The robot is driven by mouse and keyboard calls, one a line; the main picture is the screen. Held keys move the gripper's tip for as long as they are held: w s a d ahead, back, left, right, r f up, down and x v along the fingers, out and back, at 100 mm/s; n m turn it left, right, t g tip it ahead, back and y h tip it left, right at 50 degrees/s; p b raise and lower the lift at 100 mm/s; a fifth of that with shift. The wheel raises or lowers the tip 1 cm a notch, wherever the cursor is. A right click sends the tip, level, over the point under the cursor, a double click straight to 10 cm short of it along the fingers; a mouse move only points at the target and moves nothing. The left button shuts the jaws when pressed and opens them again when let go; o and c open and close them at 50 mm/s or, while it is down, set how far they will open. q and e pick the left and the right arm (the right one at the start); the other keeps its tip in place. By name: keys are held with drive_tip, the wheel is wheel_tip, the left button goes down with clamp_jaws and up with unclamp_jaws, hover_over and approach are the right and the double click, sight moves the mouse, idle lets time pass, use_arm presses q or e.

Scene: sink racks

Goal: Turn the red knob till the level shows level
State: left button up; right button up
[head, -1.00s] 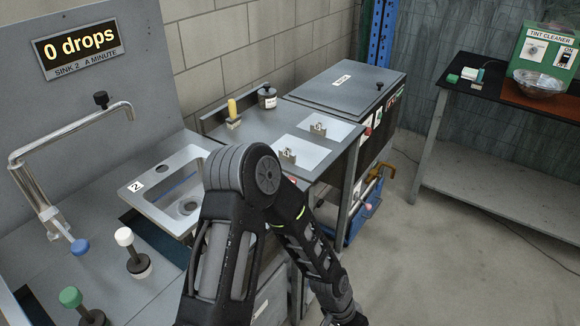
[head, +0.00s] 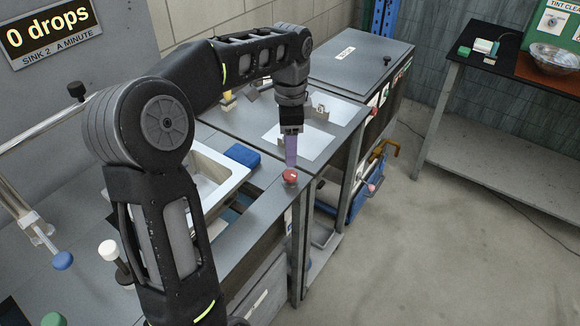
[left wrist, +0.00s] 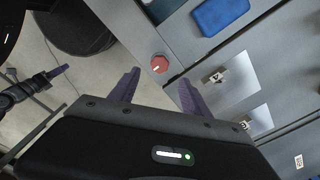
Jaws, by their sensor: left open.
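The red knob (head: 290,175) sits at the front edge of the counter, right of the sink. In the left wrist view the red knob (left wrist: 160,64) shows a pale mark and lies just beyond and between the fingertips. My left gripper (head: 290,160) points down over the counter by the knob, and its purple fingers (left wrist: 157,78) are open and empty. They look apart from the knob. I cannot make out a level readout on any surface. My right gripper is not recognisable in the head view.
A blue block (head: 242,155) lies on the counter near the knob. The sink (head: 216,172) is behind my left arm. White plates with metal brackets (head: 299,141) lie beyond. A blue-handled tap knob (head: 62,260) and a white-topped knob (head: 108,251) stand at left. Open floor lies to the right.

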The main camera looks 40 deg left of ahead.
sight(290, 174)
use_arm(q)
wheel_tip(290, 174, down, 8)
drive_tip(key=shift+r, duration=0.1)
idle(0.4)
drive_tip(key=shift+c, duration=0.4)
clamp_jaws()
